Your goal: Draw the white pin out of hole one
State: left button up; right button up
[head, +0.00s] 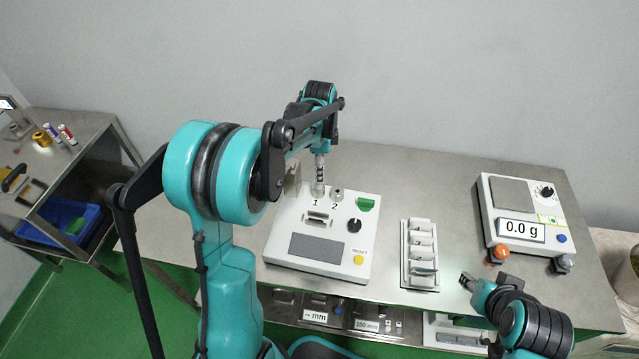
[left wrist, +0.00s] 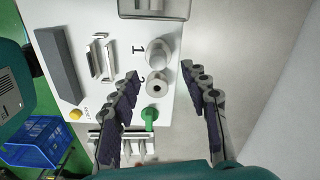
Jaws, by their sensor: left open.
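The white tester box (head: 285,235) has two round sockets marked 1 and 2. In the left wrist view, a pale pin (left wrist: 158,52) fills hole one, and hole two (left wrist: 157,86) shows an empty dark bore. In the head view, hole one is mostly hidden behind my left gripper (head: 319,182), which points down over it.
A white rack (head: 407,275) with several slots stands right of the box. A scale (head: 484,215) reading 0.0 g stands farther right. A grey upright part (head: 292,178) rises at the box's back left, close to hole one. The steel table behind the rack is clear.

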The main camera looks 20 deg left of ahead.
pick_arm(q)
notch_tip(320, 180, down, 5)
jog(key=shift+s+a+b, duration=0.1)
jog(key=shift+b, duration=1)
jog(key=shift+r, duration=0.1)
jog(key=shift+c, duration=0.5)
grip_shut()
jog(key=shift+r+p, duration=0.35)
jog(key=shift+r, duration=0.2)
jog(key=r+p, duration=0.1)
jog(key=r, duration=0.1)
jog(key=r+p, duration=0.1)
jog(key=shift+s+d+r, duration=0.1)
jog(key=shift+d+r, duration=0.3)
jog(key=d+r+p, duration=0.1)
jog(key=d+r, duration=0.2)
jog(key=d, duration=0.2)
jog(key=s+d+r+p, duration=0.1)
jog(key=d+r+p, duration=0.1)
jog(key=d, duration=0.3)
jog(key=shift+s+d+r, duration=0.15)
jog(key=shift+d+r, duration=0.25)
jog(key=shift+r, duration=0.15)
